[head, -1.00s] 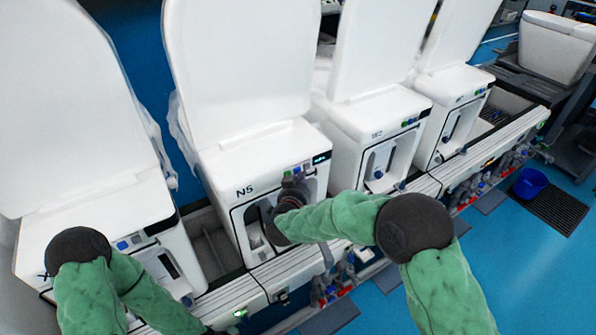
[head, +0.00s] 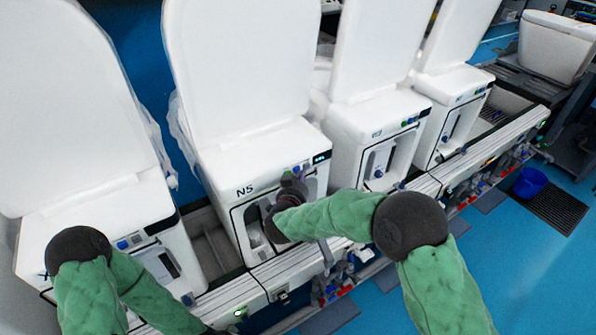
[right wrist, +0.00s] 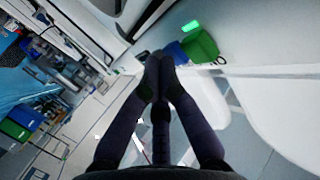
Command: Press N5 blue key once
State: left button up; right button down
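The white toilet unit labelled N5 (head: 265,165) stands in the middle of the head view, with a key row on its upper front edge. My right gripper (head: 292,184) is at that row and partly covers the keys. In the right wrist view, my right gripper (right wrist: 160,62) has its dark fingertips together and nothing shows between them. The blue key (right wrist: 177,52) is just right of the fingertips, and the green key (right wrist: 200,47) is beyond it. I cannot tell whether the tips touch the blue key. My left arm shows at lower left, but its gripper is out of view.
Similar white units stand on both sides: one at left (head: 100,220) and one at right (head: 375,130). A white rail (head: 290,270) with fittings runs along their front. A blue bowl (head: 530,183) is on the floor at right.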

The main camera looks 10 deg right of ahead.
dwell(0.6)
jog(key=shift+s+d, duration=0.25)
jog(key=shift+s, duration=0.45)
jog(key=shift+p, duration=0.3)
jog(key=s, duration=0.1)
jog(key=s+d, duration=0.1)
jog(key=s, duration=0.1)
jog(key=s+p, duration=0.1)
jog(key=shift+s+d, duration=0.35)
dwell(0.3)
